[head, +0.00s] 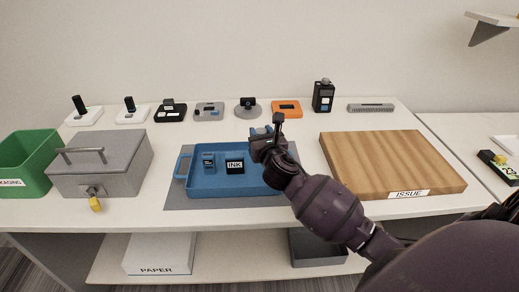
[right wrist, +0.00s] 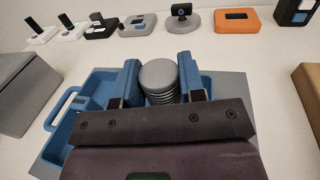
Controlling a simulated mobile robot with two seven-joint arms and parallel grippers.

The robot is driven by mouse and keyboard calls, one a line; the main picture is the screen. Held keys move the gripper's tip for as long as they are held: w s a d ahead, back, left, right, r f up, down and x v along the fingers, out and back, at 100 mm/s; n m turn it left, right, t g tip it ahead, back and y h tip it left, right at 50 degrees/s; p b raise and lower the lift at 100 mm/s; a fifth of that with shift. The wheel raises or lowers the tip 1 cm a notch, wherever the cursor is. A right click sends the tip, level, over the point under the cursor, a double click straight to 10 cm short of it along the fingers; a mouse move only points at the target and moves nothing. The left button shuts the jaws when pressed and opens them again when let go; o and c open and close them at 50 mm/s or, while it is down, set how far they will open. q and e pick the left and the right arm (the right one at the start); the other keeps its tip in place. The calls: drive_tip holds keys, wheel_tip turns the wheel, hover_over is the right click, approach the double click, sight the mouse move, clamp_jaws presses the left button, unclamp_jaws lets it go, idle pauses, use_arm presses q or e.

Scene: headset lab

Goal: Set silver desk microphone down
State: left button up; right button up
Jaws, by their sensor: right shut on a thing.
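My right gripper (head: 262,132) is over the right part of the blue tray (head: 214,184) in the head view. In the right wrist view its two blue fingers are closed on the silver desk microphone (right wrist: 159,76), which shows as a grey round top above a ribbed dark-and-grey body. Its lower part is hidden by the gripper, and I cannot tell whether it touches the tray. The microphone is hard to make out in the head view. My left gripper is not in view.
The tray, on a grey mat (head: 180,202), holds an INK box (head: 235,166) and a small blue item (head: 208,160). A grey metal box (head: 118,172) stands left; a wooden ISSUE board (head: 385,160) lies right. Several devices line the back, including a webcam (head: 248,105) and orange box (head: 287,108).

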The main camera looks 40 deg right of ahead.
drive_tip(key=shift+f+b, duration=0.8)
drive_tip(key=shift+f, duration=1.6)
drive_tip(key=shift+r, duration=0.15)
drive_tip(key=o, duration=0.9)
drive_tip(key=shift+o, duration=0.2)
drive_tip(key=p+v, duration=0.1)
drive_tip(key=v, duration=1.1)
